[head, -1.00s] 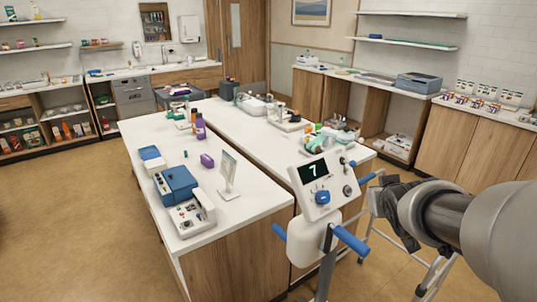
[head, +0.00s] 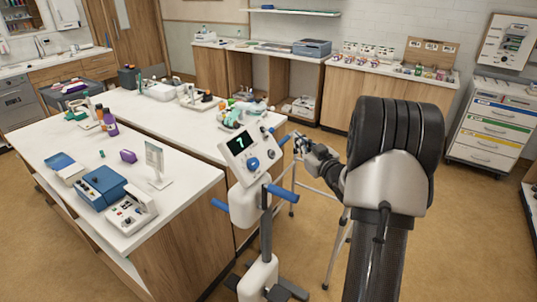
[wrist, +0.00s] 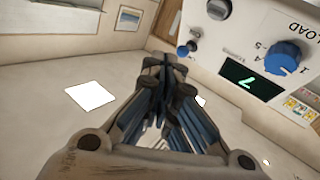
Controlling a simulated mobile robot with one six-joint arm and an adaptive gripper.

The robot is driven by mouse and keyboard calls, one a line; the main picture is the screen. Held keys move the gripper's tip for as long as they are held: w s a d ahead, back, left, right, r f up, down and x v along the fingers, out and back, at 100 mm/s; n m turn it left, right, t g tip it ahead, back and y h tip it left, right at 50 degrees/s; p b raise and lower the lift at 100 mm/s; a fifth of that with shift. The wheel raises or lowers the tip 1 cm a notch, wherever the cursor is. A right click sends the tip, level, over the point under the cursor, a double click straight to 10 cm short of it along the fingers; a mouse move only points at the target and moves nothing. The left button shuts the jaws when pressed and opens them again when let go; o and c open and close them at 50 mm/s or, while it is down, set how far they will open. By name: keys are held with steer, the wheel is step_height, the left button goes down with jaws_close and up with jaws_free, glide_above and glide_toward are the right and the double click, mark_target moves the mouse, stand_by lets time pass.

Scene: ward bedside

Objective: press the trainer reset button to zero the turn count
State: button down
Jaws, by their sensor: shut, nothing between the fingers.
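The trainer console (head: 243,158) is a white tilted panel on a white pedal-trainer body with blue handles. A blue dial (head: 252,163) and a grey knob (wrist: 217,9) sit on the panel. A small blue button (wrist: 182,50) is at the panel's edge beside a small dark part; its label is unreadable. My gripper (head: 299,142) is shut and empty, right of the console in the head view. In the wrist view its fingertips (wrist: 165,62) appear just below the blue button; contact cannot be told.
A white bedside counter (head: 190,185) stands left of the trainer, holding blue devices (head: 101,187), a small stand (head: 155,163) and bottles. A walking frame (head: 335,240) stands close behind my arm. A drawer cart (head: 490,130) is at right. Floor is clear at front right.

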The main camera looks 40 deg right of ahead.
mark_target(272, 154)
steer(key=w+a+f+b, duration=0.2)
steer(key=w+f+b, duration=0.2)
steer(key=w+f, duration=0.1)
steer(key=shift+w+a+f, duration=0.15)
steer(key=shift+w+a, duration=0.2)
steer(key=shift+w, duration=0.4)
stand_by(1.3)
steer(key=shift+w+a+f+b, duration=0.15)
steer(key=shift+w+f+b, duration=0.15)
steer(key=shift+b, duration=0.2)
steer(key=shift+w+a+f+b, duration=0.1)
steer(key=shift+w+f+b, duration=0.1)
steer(key=shift+w+b, duration=0.15)
stand_by(0.5)
steer(key=shift+s, duration=0.1)
steer(key=shift+s+d+r, duration=0.25)
steer(key=shift+s+r, duration=0.2)
steer(key=shift+s, duration=0.1)
stand_by(0.4)
